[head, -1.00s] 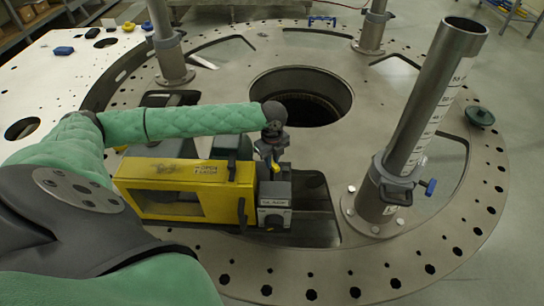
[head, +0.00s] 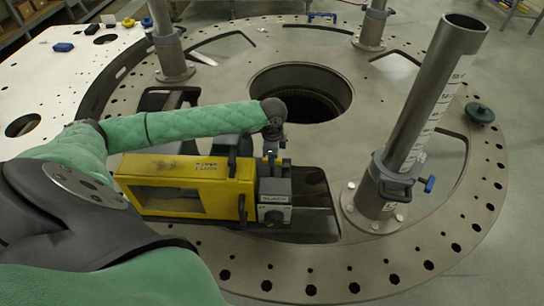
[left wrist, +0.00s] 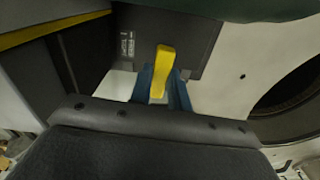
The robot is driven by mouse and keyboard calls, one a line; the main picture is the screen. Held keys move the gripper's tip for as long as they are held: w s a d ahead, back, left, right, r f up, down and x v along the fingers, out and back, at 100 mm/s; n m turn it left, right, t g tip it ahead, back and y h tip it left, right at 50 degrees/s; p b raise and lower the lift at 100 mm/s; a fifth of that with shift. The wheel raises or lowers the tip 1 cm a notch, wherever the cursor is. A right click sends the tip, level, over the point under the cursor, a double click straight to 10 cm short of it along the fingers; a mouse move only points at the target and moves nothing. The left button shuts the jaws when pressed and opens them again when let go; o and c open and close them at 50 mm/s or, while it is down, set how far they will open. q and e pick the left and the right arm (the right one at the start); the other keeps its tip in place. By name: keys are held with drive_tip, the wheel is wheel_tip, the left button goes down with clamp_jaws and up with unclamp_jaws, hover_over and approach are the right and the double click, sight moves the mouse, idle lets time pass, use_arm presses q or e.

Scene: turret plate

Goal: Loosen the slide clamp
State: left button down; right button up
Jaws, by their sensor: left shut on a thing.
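The slide clamp (head: 275,207) is a small grey block with a label and a dark knob on its front, at the right end of a yellow frame (head: 185,166). My left gripper (head: 272,150) is above the clamp, fingers pointing down. In the left wrist view a yellow lever (left wrist: 162,70) stands between the blue fingers of my left gripper (left wrist: 163,90), which is shut on it. In the head view the fingers and lever are small and partly hidden. My right gripper is not in view.
A round metal plate (head: 300,270) with holes fills the floor area. A tall graduated post (head: 425,105) with a collar and blue knob stands to the right. A wide round opening (head: 300,92) lies behind the clamp. A dark green disc (head: 480,112) lies at the right.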

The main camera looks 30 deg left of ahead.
use_arm(q)
drive_tip(key=shift+w+r+n, duration=0.1)
drive_tip(key=shift+r+n, duration=0.05)
drive_tip(key=shift+n, duration=0.35)
drive_tip(key=c, duration=1.3)
unclamp_jaws()
drive_tip(key=shift+r+b, duration=0.55)
wheel_tip(320, 180, up, 6)
drive_tip(key=shift+f+b, duration=0.1)
drive_tip(key=shift+b, duration=1.15)
drive_tip(key=shift+r, duration=0.45)
